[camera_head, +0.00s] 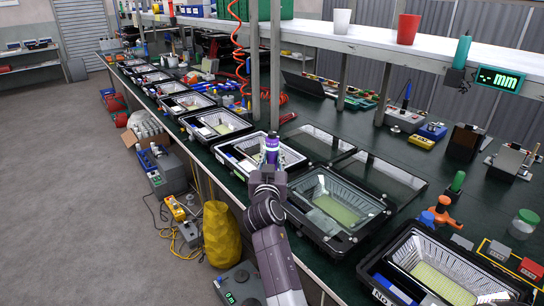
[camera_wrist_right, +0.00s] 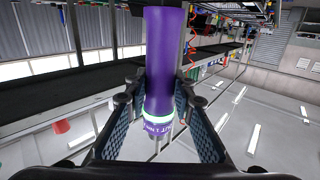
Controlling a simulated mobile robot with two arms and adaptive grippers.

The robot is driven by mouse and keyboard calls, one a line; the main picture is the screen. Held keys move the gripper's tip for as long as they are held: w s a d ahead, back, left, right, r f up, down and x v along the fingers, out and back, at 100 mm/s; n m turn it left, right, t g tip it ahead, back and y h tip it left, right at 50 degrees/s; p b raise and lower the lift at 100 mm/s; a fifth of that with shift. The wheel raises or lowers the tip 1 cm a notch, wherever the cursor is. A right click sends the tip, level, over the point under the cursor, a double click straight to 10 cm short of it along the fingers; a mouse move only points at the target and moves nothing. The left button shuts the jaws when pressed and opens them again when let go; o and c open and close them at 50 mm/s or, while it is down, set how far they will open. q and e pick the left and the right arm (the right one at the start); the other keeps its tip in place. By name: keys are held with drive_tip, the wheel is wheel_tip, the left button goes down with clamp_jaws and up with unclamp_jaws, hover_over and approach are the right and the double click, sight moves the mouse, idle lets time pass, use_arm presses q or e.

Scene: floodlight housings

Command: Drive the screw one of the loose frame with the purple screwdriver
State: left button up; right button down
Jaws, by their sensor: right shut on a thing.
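My right gripper (camera_head: 269,172) is shut on the purple screwdriver (camera_head: 271,149), which stands roughly upright above it. Just right of the gripper is a floodlight housing with a black frame (camera_head: 325,236) around a lit, ribbed inside; I cannot tell whether this is the loose frame. Its screws are too small to make out surely. The screwdriver's tip is not clear. My left gripper is out of view.
Open glass lids (camera_head: 378,176) lie behind the housing on the green bench. Another housing (camera_head: 248,142) is close behind the gripper, and one more (camera_head: 440,262) stands front right. A metal post (camera_head: 275,70) and a coiled red hose (camera_head: 236,45) rise behind the screwdriver.

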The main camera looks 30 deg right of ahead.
sight(272, 133)
drive_tip(key=shift+r+p, duration=0.55)
drive_tip(key=shift+r, duration=0.85)
wheel_tip(272, 133, up, 7)
drive_tip(key=p, duration=0.5)
drive_tip(key=shift+f, duration=0.25)
